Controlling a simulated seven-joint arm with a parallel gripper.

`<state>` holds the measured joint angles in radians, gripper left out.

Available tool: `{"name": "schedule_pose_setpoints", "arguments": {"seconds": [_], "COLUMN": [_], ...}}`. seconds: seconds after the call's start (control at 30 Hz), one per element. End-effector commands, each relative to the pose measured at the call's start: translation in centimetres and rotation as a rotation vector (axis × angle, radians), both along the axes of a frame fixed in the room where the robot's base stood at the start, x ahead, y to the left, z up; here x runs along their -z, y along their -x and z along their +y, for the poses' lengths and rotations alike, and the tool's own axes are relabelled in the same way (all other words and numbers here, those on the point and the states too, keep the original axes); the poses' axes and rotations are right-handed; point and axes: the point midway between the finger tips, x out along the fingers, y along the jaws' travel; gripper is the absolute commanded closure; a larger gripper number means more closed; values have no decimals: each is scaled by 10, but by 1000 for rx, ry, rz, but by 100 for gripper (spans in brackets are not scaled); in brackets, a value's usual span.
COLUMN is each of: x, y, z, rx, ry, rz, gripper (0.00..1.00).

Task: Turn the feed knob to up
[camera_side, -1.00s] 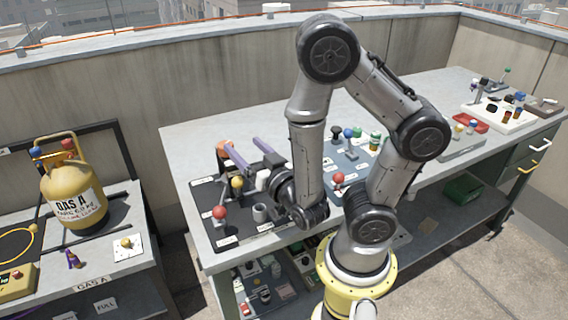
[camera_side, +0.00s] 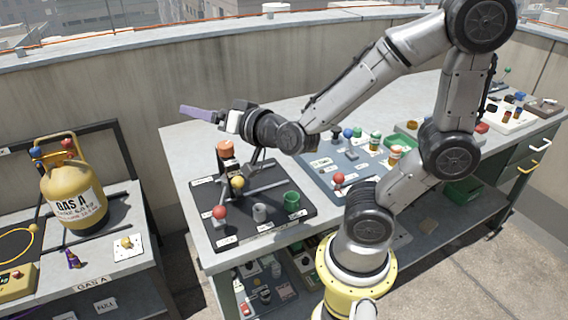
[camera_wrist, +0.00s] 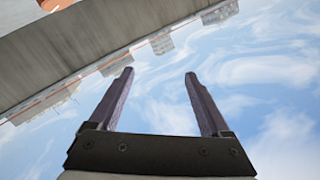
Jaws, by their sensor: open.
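My gripper (camera_side: 200,114) is open and empty, raised above the left workbench area and pointing left in the side view. In the wrist view its two purple fingers (camera_wrist: 159,76) stand apart with only sky and wall behind them. Below it, a black board (camera_side: 268,208) carries a red ball knob (camera_side: 219,212), a yellow ball knob (camera_side: 238,183) and an orange-topped piece (camera_side: 225,147). A second board (camera_side: 325,160), blue-grey, carries another red ball knob (camera_side: 338,179) and a blue one (camera_side: 348,132). The labels are too small to read, so I cannot tell which is the feed knob.
A yellow gas cylinder (camera_side: 73,195) stands on the left table. A concrete wall (camera_side: 130,85) runs behind the bench. A white tray (camera_side: 500,118) sits far right.

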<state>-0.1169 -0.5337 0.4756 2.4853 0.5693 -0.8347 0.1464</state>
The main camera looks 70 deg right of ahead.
Motion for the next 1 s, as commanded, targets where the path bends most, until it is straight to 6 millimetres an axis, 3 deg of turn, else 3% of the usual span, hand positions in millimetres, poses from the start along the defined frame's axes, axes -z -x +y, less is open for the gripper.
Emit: {"name": "schedule_pose_setpoints", "arguments": {"seconds": [0.47, 1.0], "x": [-26, -21], "y": [15, 63], "z": [35, 58], "rx": [-211, -390], "ry": [29, 149], "rz": [132, 381], "gripper": [19, 19]}}
